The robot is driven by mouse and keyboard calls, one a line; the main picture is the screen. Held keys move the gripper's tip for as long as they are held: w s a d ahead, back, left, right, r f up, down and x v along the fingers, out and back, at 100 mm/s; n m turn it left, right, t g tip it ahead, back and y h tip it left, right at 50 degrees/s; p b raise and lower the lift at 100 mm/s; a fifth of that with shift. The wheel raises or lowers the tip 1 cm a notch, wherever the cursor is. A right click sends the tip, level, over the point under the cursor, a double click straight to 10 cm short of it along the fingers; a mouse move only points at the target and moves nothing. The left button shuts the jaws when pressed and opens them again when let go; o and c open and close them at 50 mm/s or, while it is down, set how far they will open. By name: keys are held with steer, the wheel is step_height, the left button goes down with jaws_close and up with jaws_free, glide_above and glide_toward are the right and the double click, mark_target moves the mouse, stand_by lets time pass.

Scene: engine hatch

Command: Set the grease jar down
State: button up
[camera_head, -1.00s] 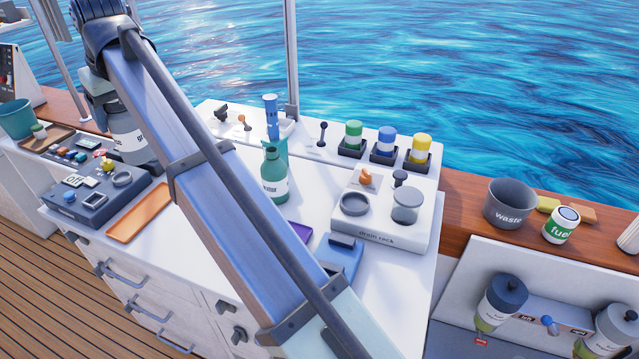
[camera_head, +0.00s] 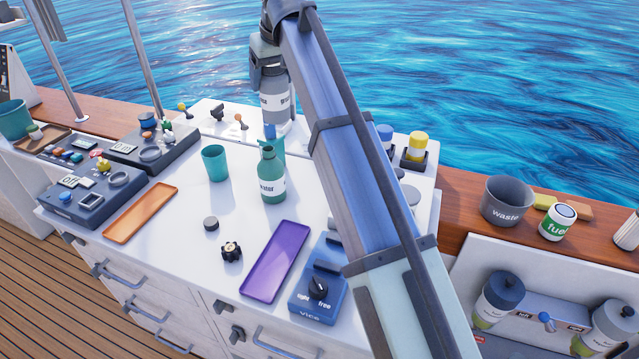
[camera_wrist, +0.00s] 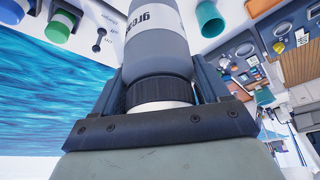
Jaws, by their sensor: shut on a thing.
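The grease jar (camera_head: 275,102) is a grey cylinder with a white label band, held aloft over the back of the white counter. It also shows in the wrist view (camera_wrist: 158,45), where part of its lettering reads "gre". My gripper (camera_head: 268,68) is shut on the jar near its dark ribbed collar (camera_wrist: 158,92), with one finger on each side. The jar looks roughly upright in the head view and is clear of the counter top. A blue item (camera_head: 270,131) shows just below it in the picture.
A green water bottle (camera_head: 272,180) and a teal cup (camera_head: 215,163) stand in front of the jar. An orange tray (camera_head: 140,212), a purple tray (camera_head: 270,262) and a blue vice (camera_head: 318,290) lie nearer. My arm hides much of the drain rack.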

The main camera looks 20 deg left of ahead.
steer(key=w+d+m, duration=0.1)
steer(key=w+d, duration=0.5)
steer(key=d, duration=0.3)
step_height(320, 180, down, 23)
steer(key=shift+r, duration=0.15)
steer(key=shift+w, duration=0.1)
steer(key=o, duration=1.3)
steer(key=v, duration=1.2)
steer(key=shift+s+a, duration=0.2)
steer(key=shift+a, duration=0.05)
